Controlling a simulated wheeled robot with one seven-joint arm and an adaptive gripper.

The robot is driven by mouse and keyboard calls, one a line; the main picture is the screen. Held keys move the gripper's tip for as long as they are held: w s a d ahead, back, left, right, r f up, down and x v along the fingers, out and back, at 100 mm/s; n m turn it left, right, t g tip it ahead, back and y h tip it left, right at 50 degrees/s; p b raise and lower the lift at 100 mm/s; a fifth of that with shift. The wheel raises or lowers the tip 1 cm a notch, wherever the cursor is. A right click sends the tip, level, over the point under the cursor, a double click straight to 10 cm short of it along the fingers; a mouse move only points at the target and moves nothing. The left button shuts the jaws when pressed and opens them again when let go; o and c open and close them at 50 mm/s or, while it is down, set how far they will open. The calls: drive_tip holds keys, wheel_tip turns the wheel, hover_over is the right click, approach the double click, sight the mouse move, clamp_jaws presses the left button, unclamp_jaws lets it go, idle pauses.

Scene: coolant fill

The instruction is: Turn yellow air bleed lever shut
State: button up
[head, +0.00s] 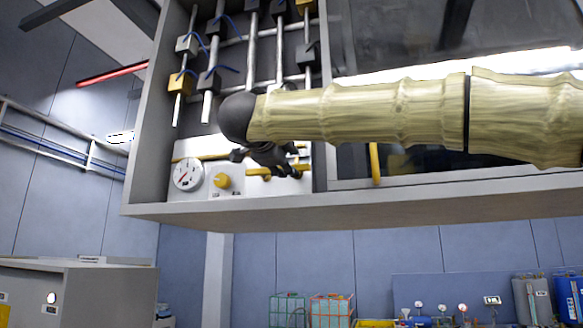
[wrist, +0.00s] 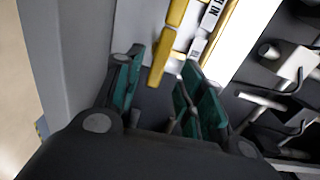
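A yellow lever or bar (wrist: 160,62) shows in the wrist view, its lower end in the gap between my fingers. I take it for the air bleed lever, but labels beside it are only partly readable. In the head view a yellow bar (head: 258,172) on the white panel is partly hidden behind my gripper (head: 284,168). My gripper also shows in the wrist view (wrist: 163,82), with its green-padded fingers spread apart. The yellow bar looks apart from both pads. Whether the fingers reach its depth I cannot tell.
A round gauge (head: 187,174) and a yellow knob (head: 222,181) sit left of my gripper on the panel. Pipes with valve blocks (head: 211,81) hang above. The grey cabinet ledge (head: 400,200) runs below, and a yellow upright bar (head: 375,164) stands to the right.

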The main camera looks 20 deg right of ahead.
drive_tip(key=shift+v, duration=2.75)
drive_tip(key=shift+w+f, duration=0.1)
drive_tip(key=shift+f, duration=0.05)
